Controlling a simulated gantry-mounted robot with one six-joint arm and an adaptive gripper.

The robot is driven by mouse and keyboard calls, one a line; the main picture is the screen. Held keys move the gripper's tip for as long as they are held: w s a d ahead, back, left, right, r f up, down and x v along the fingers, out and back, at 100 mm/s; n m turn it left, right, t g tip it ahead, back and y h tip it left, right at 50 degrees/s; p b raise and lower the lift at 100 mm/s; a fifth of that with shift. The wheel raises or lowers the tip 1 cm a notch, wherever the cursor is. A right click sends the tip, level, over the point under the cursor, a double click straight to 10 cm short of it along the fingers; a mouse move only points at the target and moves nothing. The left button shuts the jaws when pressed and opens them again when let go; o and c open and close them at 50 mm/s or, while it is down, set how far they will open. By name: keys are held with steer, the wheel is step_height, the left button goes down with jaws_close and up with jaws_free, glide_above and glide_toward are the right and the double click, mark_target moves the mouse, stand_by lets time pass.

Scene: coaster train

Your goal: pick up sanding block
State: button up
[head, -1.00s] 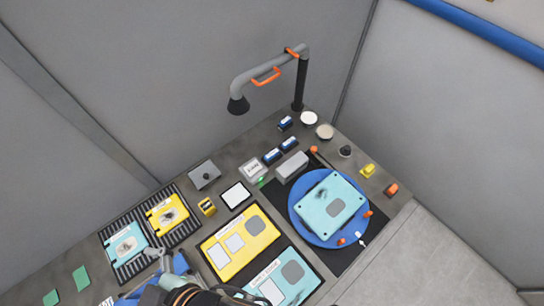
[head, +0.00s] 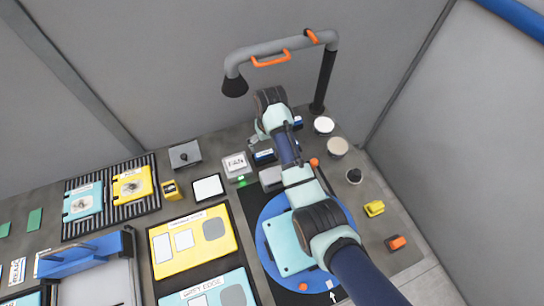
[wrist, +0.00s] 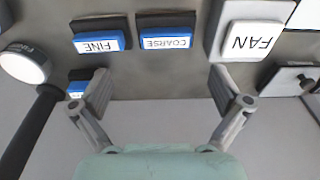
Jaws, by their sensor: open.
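Several blue-and-black sanding blocks lie near the back of the bench. In the wrist view one is labelled FINE (wrist: 98,41), one COARSE (wrist: 166,41), and a third block (wrist: 77,87) sits partly behind the left finger, its label unclear. In the head view the COARSE block (head: 263,156) shows just below my gripper (head: 256,137), and the third block (head: 298,122) peeks out right of my arm; the FINE block is hidden by my arm there. My gripper (wrist: 160,76) is open and empty, its fingers apart from the labelled blocks.
A white FAN button box (head: 235,163) stands left of COARSE. A grey block (head: 271,179) lies in front. The lamp-like hose arm (head: 280,58) on a black post (head: 323,85) arches behind. A blue turntable (head: 263,252) with a light-blue plate is partly under my arm.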

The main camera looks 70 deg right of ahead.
mark_target(264, 153)
steer(key=shift+w+a+f, duration=0.1)
steer(key=shift+w+a, duration=0.05)
steer(key=shift+w+f, duration=0.25)
steer(key=shift+f, duration=0.8)
steer(key=f, duration=0.1)
steer(key=f+b, duration=0.1)
steer(key=f, duration=0.3)
steer(key=shift+w+f+b, duration=0.2)
steer(key=shift+w+b, duration=0.05)
steer(key=shift+b, duration=0.15)
steer(key=c, duration=1.2)
